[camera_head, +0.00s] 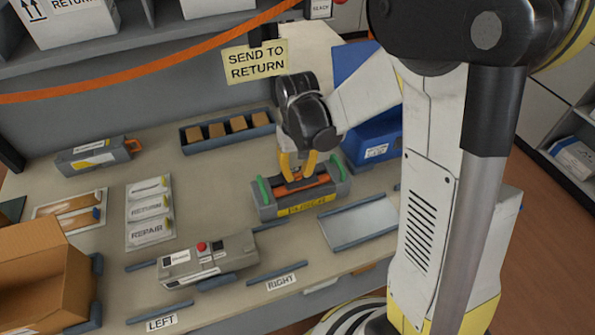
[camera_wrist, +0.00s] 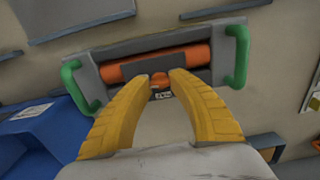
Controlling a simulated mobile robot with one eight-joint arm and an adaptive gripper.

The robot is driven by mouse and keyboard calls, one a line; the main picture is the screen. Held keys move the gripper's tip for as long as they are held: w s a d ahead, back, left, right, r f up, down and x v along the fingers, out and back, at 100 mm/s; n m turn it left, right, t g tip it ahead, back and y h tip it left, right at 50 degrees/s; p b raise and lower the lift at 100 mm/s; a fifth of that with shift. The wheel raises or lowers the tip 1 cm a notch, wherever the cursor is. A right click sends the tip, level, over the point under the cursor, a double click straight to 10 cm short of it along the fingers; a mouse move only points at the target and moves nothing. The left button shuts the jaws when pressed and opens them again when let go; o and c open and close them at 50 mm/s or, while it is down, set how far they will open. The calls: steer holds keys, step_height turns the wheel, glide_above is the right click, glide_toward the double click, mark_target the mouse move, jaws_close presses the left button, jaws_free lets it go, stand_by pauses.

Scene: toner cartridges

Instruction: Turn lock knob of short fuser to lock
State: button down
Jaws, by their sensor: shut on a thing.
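The fuser (camera_head: 262,200) is a grey unit with green end handles, an orange roller and a yellow label, on the table right of the middle. In the wrist view the same fuser (camera_wrist: 130,52) spans the top of the picture. A small orange knob (camera_wrist: 160,80) sits at the middle of its near side. My gripper (camera_head: 298,180) has its yellow fingers down at the fuser from above. In the wrist view my gripper (camera_wrist: 160,77) is shut on the knob, with a fingertip on each side. A small marking under the knob is too blurred to read.
A grey unit with a red button (camera_head: 202,246) stands at the front. A blue bin (camera_head: 365,152) stands close behind the fuser's right end. A divided tray (camera_head: 191,149) lies behind. An empty grey plate (camera_head: 358,222) lies right of the fuser. A cardboard box (camera_head: 40,285) stands front left.

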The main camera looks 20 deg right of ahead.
mark_target(297, 173)
steer(key=c, duration=1.1)
jaws_free()
steer(key=shift+c, duration=0.2)
step_height(297, 173, up, 12)
steer(key=s+r+t, duration=0.4)
steer(key=s+t, duration=0.3)
steer(key=s, duration=0.6)
